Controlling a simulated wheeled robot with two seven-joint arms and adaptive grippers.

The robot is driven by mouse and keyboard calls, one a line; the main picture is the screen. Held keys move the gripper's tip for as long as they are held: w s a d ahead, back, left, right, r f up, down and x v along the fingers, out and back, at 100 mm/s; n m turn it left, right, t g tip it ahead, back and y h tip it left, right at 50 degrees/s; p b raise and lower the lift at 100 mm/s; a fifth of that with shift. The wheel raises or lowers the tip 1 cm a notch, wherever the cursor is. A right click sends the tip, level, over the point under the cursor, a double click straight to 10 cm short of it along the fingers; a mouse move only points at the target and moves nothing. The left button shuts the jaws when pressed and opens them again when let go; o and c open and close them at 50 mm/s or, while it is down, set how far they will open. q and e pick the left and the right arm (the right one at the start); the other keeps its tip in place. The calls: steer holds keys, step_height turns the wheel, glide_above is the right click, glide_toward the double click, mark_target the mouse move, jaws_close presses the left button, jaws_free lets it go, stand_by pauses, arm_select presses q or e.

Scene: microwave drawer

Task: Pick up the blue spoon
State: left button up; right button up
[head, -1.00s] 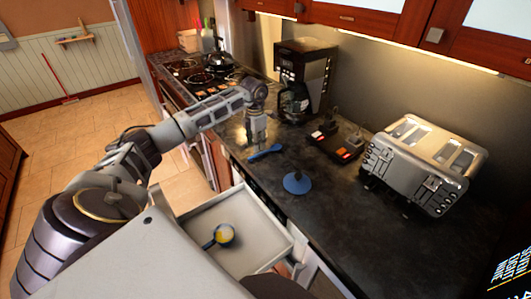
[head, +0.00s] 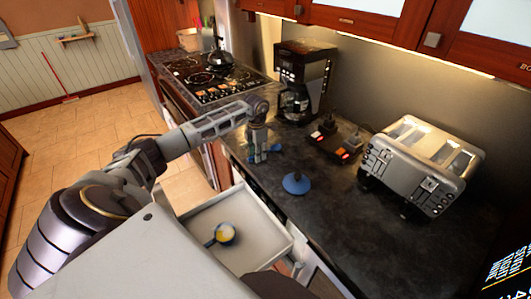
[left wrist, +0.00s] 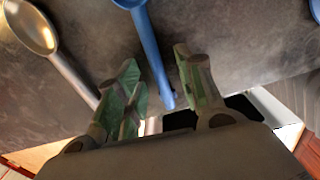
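The blue spoon lies on the dark counter near its front edge; in the head view its end (head: 277,148) shows beside my left gripper. In the left wrist view the blue spoon's handle (left wrist: 152,48) runs down between the fingers, with its wider end cut off at the top edge. My left gripper (head: 257,158) is low over the spoon. In the left wrist view the left gripper (left wrist: 160,88) is open, its green-padded fingers on either side of the handle with gaps. My right gripper is not in view.
A metal spoon (left wrist: 62,62) lies left of the blue one. A blue round-based object (head: 296,184) stands nearby. An open drawer (head: 262,222) below holds a blue-and-yellow item (head: 224,233). A coffee maker (head: 303,78) and toaster (head: 420,165) stand behind and right.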

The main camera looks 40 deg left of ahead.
arm_select(q)
steer(key=shift+f, duration=0.15)
stand_by(0.7)
jaws_close()
